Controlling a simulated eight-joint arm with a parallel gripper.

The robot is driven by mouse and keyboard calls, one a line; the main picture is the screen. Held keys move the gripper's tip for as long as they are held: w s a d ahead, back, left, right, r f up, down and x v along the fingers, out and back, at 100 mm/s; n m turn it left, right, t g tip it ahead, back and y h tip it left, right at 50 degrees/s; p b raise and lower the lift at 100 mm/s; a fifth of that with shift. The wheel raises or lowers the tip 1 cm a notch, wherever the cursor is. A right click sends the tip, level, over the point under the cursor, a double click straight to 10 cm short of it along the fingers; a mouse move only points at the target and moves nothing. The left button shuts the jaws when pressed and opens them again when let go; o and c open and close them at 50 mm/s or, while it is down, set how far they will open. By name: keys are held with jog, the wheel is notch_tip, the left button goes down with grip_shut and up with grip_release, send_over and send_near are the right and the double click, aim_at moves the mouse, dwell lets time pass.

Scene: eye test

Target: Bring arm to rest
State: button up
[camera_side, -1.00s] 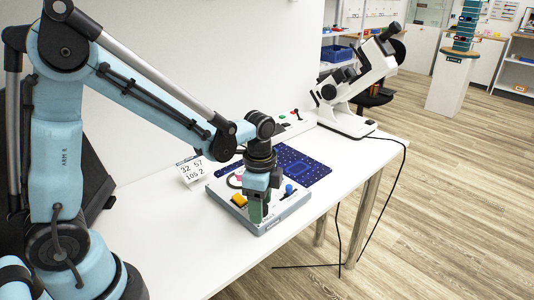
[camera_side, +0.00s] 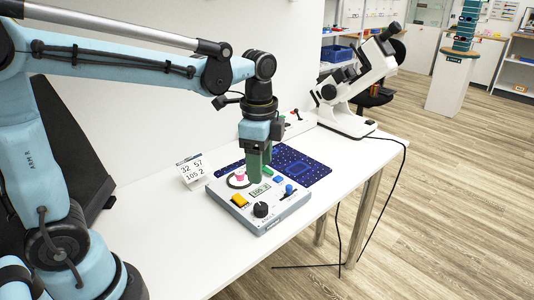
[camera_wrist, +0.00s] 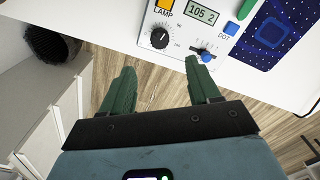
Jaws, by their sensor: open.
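My gripper (camera_side: 260,178) points down above the grey control box (camera_side: 262,220), its two green fingers apart with nothing seen between them. In the side view the fingers overlap the back of the box; the exact height is hard to tell. In the wrist view my open gripper (camera_wrist: 161,78) spans floor, with the black knob (camera_wrist: 159,38) and display (camera_wrist: 201,13) beyond the fingertips.
A white card (camera_side: 191,170) reading 32 57 and 105 2 stands left of the box. A dark blue patterned mat (camera_side: 312,170) lies behind it. A white optical instrument (camera_side: 350,95) stands at the table's far end. The white table (camera_side: 195,240) is clear in front.

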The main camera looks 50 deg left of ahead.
jog(key=shift+r, duration=0.35)
jog(key=s+a+f+n+t, duration=0.1)
jog(key=s+n+t, duration=0.6)
jog(key=n, duration=0.4)
jog(key=shift+a+f+n, duration=0.3)
jog(key=shift+a+f, duration=0.05)
